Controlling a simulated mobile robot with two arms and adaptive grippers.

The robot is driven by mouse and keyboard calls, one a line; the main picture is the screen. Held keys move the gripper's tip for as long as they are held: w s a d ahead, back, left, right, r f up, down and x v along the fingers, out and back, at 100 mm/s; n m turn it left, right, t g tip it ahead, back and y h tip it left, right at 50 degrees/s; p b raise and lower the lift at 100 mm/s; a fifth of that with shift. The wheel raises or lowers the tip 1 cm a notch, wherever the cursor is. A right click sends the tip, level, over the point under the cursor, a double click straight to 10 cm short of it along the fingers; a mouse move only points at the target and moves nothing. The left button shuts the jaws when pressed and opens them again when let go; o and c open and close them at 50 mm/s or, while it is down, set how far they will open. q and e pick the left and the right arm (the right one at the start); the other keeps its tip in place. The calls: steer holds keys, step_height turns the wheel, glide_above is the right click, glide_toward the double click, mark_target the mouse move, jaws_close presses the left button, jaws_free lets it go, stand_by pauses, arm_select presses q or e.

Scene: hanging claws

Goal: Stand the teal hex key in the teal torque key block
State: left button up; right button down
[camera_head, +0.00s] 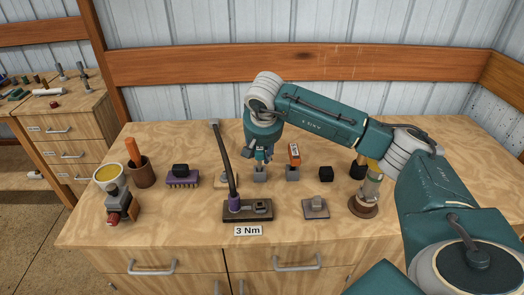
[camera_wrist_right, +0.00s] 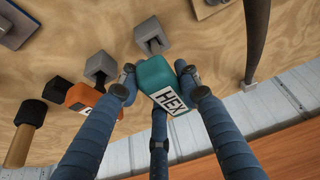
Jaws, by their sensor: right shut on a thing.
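The teal hex key (camera_wrist_right: 155,73), with a white HEX label, is held between the fingers of my right gripper (camera_wrist_right: 158,85). In the head view my right gripper (camera_head: 262,153) points down over the back-middle of the bench and covers most of the key. A small grey block (camera_head: 260,174) stands just below it. In the wrist view this grey block (camera_wrist_right: 153,39), with a dark opening, is beside the key and looks empty. I see no teal colour on it. The key's lower end is hidden. My left gripper is not in view.
An orange key (camera_head: 294,154) stands in a neighbouring grey block (camera_head: 292,174), close to my right gripper. A tall dark lever (camera_head: 224,160) rises from a base (camera_head: 235,212) at the left, behind a 3 Nm label (camera_head: 248,231). A black cube (camera_head: 326,174) stands to the right.

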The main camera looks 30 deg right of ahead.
steer(key=shift+f+b, duration=1)
steer(key=shift+f, duration=0.45)
steer(key=c, duration=1.2)
jaws_free()
steer(key=shift+r, duration=0.1)
steer(key=shift+o, duration=0.2)
steer(key=v, duration=1.2)
